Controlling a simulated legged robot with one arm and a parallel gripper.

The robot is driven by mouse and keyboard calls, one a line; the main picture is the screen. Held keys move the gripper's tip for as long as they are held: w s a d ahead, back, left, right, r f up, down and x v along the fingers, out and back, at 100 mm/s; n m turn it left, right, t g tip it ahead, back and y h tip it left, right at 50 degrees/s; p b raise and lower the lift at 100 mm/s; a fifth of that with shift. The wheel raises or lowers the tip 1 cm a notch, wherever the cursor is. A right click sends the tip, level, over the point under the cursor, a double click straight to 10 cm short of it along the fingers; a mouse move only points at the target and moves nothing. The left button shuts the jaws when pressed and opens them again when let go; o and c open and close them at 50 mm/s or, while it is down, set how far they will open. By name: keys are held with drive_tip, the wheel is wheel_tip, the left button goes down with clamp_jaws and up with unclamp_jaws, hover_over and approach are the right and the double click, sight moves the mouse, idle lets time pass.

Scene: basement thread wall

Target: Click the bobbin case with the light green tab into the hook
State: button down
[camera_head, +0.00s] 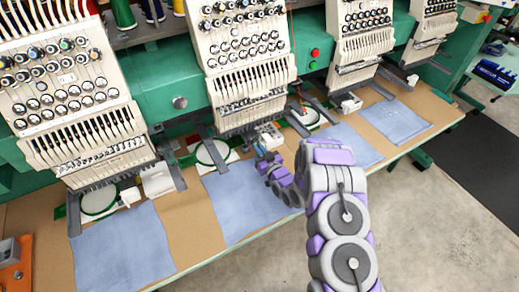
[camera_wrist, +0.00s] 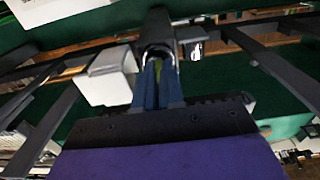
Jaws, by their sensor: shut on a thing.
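My gripper (camera_wrist: 160,92) has its two blue fingers shut on a small piece with a light green tab, which shows as a sliver of green between the fingers in the wrist view. A dark, rounded metallic part (camera_wrist: 157,28) is right at the fingertips. I cannot tell whether it is the bobbin case or the hook. In the head view my gripper (camera_head: 262,158) is low in front of the second machine head, beside a pale block (camera_head: 268,136) under its needles. The bobbin case is too small to tell there.
A white box (camera_wrist: 108,76) is close left of the fingers in the wrist view, with dark bars around. In the head view several embroidery heads (camera_head: 245,55) stand along a green beam. Blue cloths (camera_head: 125,248) lie on the brown table (camera_head: 178,225). Floor is clear at lower right.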

drive_tip(key=shift+a+f, duration=0.1)
drive_tip(key=shift+a, duration=0.3)
drive_tip(key=shift+w+d, duration=0.1)
drive_tip(key=shift+w, duration=0.25)
drive_tip(key=shift+w, duration=0.1)
drive_tip(key=c, duration=1.2)
unclamp_jaws()
drive_tip(key=shift+a, duration=0.2)
drive_tip(key=shift+o, duration=0.2)
drive_tip(key=shift+d, duration=0.1)
drive_tip(key=v, duration=1.7)
drive_tip(key=shift+p, duration=0.4)
drive_tip(key=shift+d+f, duration=0.1)
drive_tip(key=shift+d, duration=0.05)
